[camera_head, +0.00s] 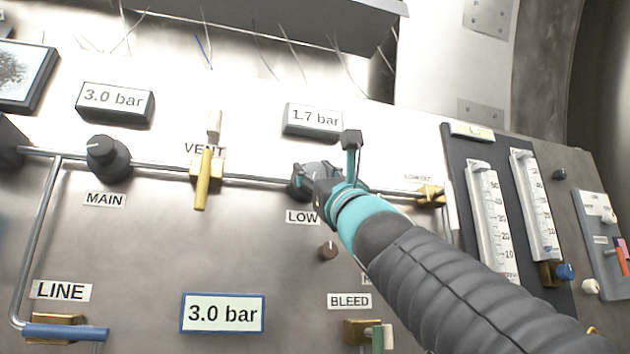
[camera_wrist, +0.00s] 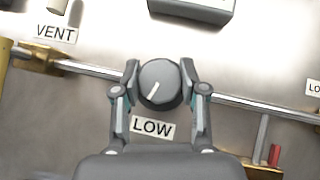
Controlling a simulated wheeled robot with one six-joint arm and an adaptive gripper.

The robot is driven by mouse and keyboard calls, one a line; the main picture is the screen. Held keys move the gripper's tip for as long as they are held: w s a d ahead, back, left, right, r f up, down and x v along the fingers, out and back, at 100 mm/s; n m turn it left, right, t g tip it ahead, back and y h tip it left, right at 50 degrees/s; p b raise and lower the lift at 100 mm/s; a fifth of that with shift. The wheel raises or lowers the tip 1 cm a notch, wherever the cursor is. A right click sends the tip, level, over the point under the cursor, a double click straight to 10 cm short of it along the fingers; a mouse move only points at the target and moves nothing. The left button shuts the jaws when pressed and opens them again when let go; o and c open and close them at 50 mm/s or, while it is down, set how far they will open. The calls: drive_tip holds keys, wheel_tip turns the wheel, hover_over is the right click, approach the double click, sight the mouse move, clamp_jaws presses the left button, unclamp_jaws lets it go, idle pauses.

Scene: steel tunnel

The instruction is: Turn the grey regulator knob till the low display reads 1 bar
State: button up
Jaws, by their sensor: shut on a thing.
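The grey regulator knob (camera_wrist: 160,84) above the LOW label (camera_wrist: 152,128) sits between the two fingers of my gripper (camera_wrist: 162,88) in the wrist view. The fingers are shut on its left and right sides. Its white pointer mark slants toward the lower left. In the head view my gripper (camera_head: 318,182) covers much of the knob (camera_head: 305,180). The low display (camera_head: 313,121) above it reads 1.7 bar. In the wrist view only the lower edge of a display housing (camera_wrist: 195,8) shows, without its reading.
A dark MAIN knob (camera_head: 108,158) and a brass VENT valve (camera_head: 203,180) stand to the left on the pipe. The MAIN display (camera_head: 115,101) and a lower display (camera_head: 222,313) both read 3.0 bar. Flowmeter tubes (camera_head: 492,220) stand at right. The LINE valve's blue handle (camera_head: 65,332) is lower left.

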drive_tip(key=shift+d+r+n+g+y+p, duration=0.15)
drive_tip(key=shift+n+g+y+p, duration=0.25)
drive_tip(key=shift+n+y+p, duration=0.35)
drive_tip(key=shift+w+r+n+g+y+p, duration=0.1)
drive_tip(key=shift+n+g+y+p, duration=0.7)
drive_tip(key=shift+n, duration=0.45)
drive_tip(key=n+g+y+p, duration=0.1)
drive_tip(key=n+g, duration=0.1)
drive_tip(key=n, duration=0.1)
drive_tip(key=n+g+p, duration=0.1)
drive_tip(key=n+g, duration=0.1)
drive_tip(key=n+g+y+p, duration=0.1)
drive_tip(key=n+g, duration=0.1)
drive_tip(key=n, duration=0.1)
drive_tip(key=shift+y, duration=0.25)
drive_tip(key=shift+f+n+g, duration=0.15)
drive_tip(key=shift+n+g, duration=0.6)
drive_tip(key=shift+n, duration=0.2)
drive_tip(key=shift+f+n+g, duration=0.1)
drive_tip(key=shift+n+g, duration=0.65)
drive_tip(key=shift+n, duration=0.2)
drive_tip(key=o, duration=1.2)
drive_tip(key=shift+c, duration=0.2)
